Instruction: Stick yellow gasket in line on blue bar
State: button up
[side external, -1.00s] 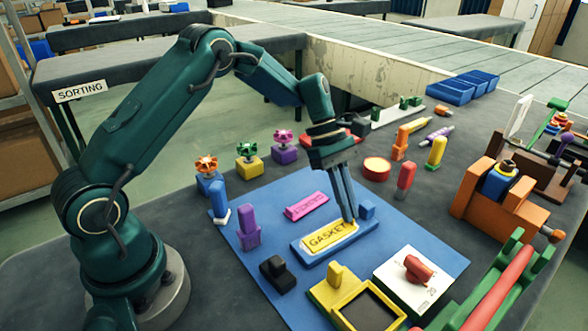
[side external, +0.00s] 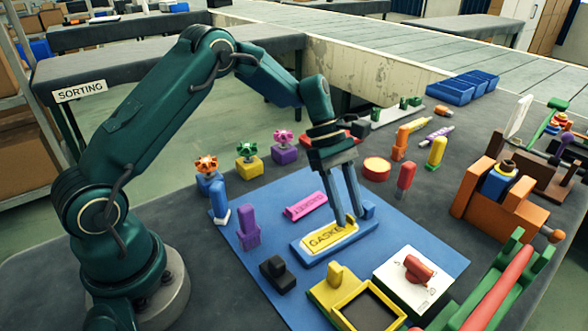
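The yellow gasket (side external: 325,240), a flat piece with the word GASKET on it, lies along the top of the blue bar (side external: 352,238). The bar rests on the blue mat (side external: 420,248) and has a raised blue block at its right end. My gripper (side external: 346,222) points down over the right part of the gasket. Its two fingers are spread apart and hide the last letters. I cannot tell whether the fingertips touch the gasket or the bar.
A magenta label piece (side external: 306,205) lies behind the bar. A purple block (side external: 248,228) and a black stamp (side external: 278,274) stand to the left. A yellow pad box (side external: 368,308) and a white card with a red roller (side external: 414,280) are in front.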

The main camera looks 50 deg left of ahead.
jog(key=shift+v, duration=2.6)
jog(key=shift+d, duration=0.15)
jog(key=s+d+r+m+t+y, duration=0.1)
jog(key=s+r+m+t+y, duration=0.2)
jog(key=r, duration=0.4)
jog(key=s+d+r+m, duration=0.2)
jog(key=s+r+m, duration=0.1)
jog(key=s+r, duration=0.3)
jog(key=s+a+f+m+t+y, duration=0.1)
jog(key=s+a+f+m, duration=0.1)
jog(key=s+m, duration=0.3)
jog(key=s+a+f+m+t+y, duration=0.2)
jog(key=s+m, duration=0.4)
jog(key=shift+a+f, duration=0.15)
jog(key=shift+f, duration=0.1)
